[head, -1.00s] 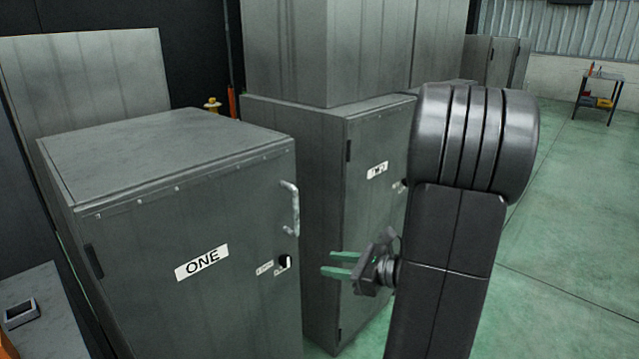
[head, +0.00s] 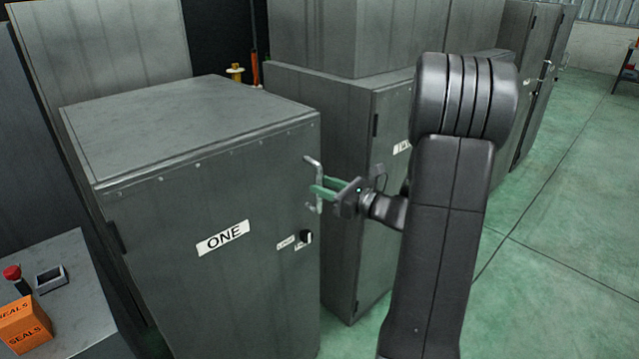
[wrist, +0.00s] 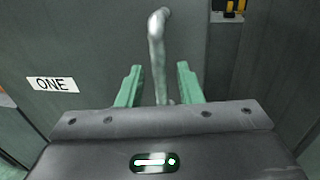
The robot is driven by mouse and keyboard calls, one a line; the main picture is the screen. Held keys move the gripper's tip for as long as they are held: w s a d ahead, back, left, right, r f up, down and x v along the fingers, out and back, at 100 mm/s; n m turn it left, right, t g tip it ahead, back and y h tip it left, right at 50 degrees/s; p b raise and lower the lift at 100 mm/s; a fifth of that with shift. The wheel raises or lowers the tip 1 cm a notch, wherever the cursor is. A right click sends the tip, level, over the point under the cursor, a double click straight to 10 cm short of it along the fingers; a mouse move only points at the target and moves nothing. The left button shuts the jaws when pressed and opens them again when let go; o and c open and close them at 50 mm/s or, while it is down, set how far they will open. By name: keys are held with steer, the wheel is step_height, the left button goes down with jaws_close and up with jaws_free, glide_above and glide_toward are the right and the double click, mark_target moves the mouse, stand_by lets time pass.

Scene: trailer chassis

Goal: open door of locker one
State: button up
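Locker one (head: 210,290) is a grey metal cabinet with a white ONE label (head: 222,237) on its door; the door looks shut. The handle's lower end is partly hidden behind the gripper body.
A second locker (head: 350,200) stands close behind on the right. A bench at lower left (head: 75,270) holds an orange SEALS box (head: 25,325) and a small device (head: 51,279). Green floor (head: 540,270) is clear at the right.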

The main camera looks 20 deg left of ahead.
steer(key=shift+w+a, duration=0.25)
steer(key=shift+a, duration=0.8)
jaws_close()
steer(key=shift+s+d, duration=0.1)
